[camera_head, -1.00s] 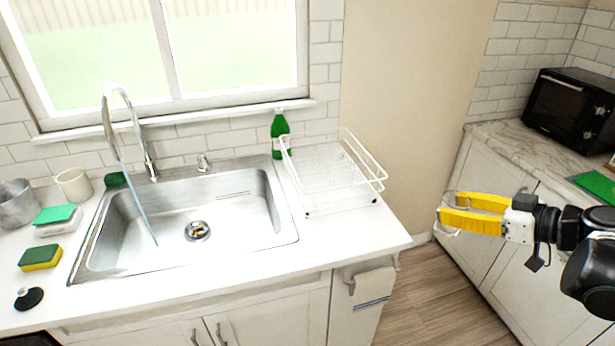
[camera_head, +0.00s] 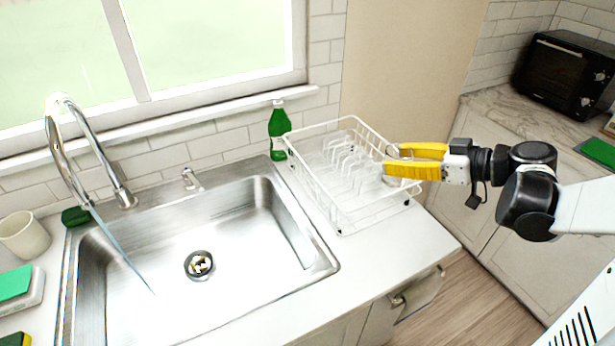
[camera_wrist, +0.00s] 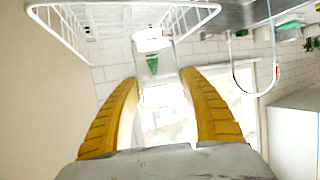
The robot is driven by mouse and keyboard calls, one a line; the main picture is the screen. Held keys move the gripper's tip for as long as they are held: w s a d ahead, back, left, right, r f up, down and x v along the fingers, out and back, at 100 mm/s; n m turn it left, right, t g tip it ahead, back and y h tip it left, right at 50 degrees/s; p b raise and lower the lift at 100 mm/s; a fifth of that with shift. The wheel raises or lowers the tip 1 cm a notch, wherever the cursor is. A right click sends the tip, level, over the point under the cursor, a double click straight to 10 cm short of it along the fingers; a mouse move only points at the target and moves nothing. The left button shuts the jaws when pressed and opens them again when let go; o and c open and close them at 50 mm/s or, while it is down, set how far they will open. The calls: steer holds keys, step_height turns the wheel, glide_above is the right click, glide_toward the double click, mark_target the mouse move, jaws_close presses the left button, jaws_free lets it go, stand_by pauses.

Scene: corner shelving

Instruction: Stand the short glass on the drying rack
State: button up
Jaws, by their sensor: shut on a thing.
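My gripper (camera_head: 391,160), with two yellow fingers, is shut on the short glass (camera_wrist: 156,76). The clear glass shows between the fingertips in the wrist view. In the head view only faint edges of it show at the fingertips, and its exact tilt is hard to tell. The drying rack (camera_head: 340,213) is a white wire basket with upright tines on the counter right of the sink. My fingertips are at its right side, over or just outside the rim; their height above it is unclear. The rack also shows in the wrist view (camera_wrist: 62,30).
A green bottle (camera_head: 279,130) stands behind the rack's left corner against the tiled wall. The sink (camera_head: 250,272) with its tall faucet (camera_head: 98,160) is to the left. A black oven (camera_head: 565,75) stands on the right counter. The counter in front of the rack (camera_head: 400,250) is clear.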

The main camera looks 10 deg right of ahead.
steer(key=shift+w+a+f+b, duration=1.1)
steer(key=shift+a+f, duration=0.5)
steer(key=shift+f, duration=0.25)
steer(key=shift+w+a+f+b, duration=1.1)
steer(key=shift+a+f, duration=0.5)
steer(key=shift+f, duration=0.2)
steer(key=shift+w+a+f+b, duration=1.05)
steer(key=shift+a+f, duration=0.55)
steer(key=shift+f, duration=0.25)
steer(key=shift+f+b, duration=0.6)
steer(key=shift+f, duration=0.05)
steer(key=o, duration=1.4)
steer(key=shift+r, duration=0.1)
